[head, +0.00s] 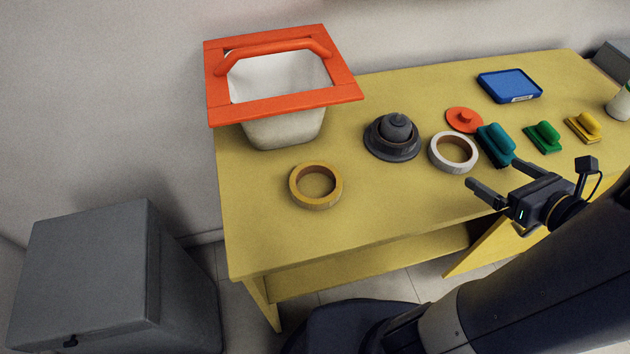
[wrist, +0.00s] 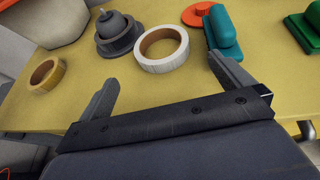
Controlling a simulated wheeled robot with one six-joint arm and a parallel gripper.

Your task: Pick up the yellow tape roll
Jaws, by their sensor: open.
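The yellow tape roll (head: 316,186) lies flat on the yellow table, toward its left front. It has a brown inner core. In the wrist view the yellow tape roll (wrist: 46,75) is at the left, outside the left finger. My gripper (head: 500,180) is open and empty over the right front part of the table, well to the right of the yellow roll. In the wrist view my gripper (wrist: 160,75) has its fingers spread, with a white tape roll (wrist: 162,49) beyond and between them.
The white tape roll (head: 453,152) and a dark domed object (head: 394,137) stand right of the yellow roll. An orange-rimmed bin (head: 285,115) is behind it. Teal (head: 496,145), green (head: 544,137) and yellow (head: 584,127) brushes lie farther right. The table (head: 270,235) is bare in front of the yellow roll.

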